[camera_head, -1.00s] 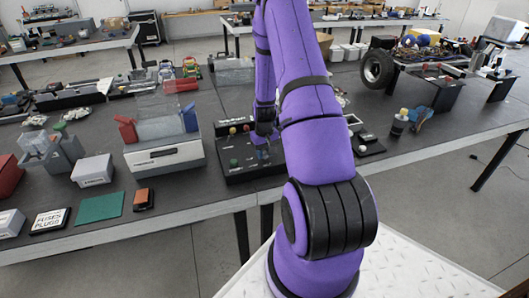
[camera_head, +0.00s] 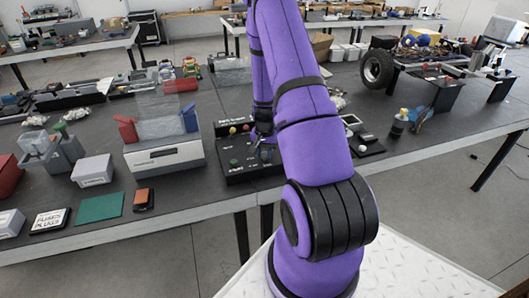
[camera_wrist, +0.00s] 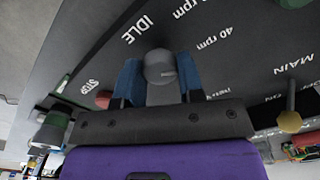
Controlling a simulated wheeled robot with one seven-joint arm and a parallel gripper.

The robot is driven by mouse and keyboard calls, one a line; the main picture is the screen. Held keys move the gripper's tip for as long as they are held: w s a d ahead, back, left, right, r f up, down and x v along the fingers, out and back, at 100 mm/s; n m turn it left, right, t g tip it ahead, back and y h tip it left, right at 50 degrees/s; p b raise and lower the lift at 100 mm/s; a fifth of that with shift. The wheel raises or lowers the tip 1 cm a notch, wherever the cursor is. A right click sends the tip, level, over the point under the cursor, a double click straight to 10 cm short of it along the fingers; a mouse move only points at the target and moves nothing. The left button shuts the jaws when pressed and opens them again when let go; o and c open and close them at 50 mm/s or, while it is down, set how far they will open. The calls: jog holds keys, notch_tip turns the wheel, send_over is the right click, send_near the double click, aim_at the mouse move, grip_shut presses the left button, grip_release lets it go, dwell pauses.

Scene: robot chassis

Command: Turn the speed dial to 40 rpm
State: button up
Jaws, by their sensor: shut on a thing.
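The grey speed dial (camera_wrist: 160,68) stands on a black control panel (camera_head: 236,180). In the wrist view, the blue fingers of my gripper (camera_wrist: 158,76) lie on either side of the dial, shut on it. I cannot tell which label the dial points to. In the head view, my gripper (camera_head: 262,142) is over the right part of the panel, and the arm and gripper largely hide the dial.
A yellowish toggle (camera_wrist: 290,121) stands by the MAIN label. A green knob (camera_head: 234,162) sits on the panel's left part. A grey-white machine (camera_head: 165,157) with red and blue sides stands left of the panel. A bottle (camera_head: 398,124) stands to the right.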

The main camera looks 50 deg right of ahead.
aim_at(264, 153)
dwell(0.4)
jog(key=o, duration=0.9)
jog(key=shift+r, duration=0.1)
notch_tip(264, 153, up, 11)
jog(key=shift+f, duration=0.2)
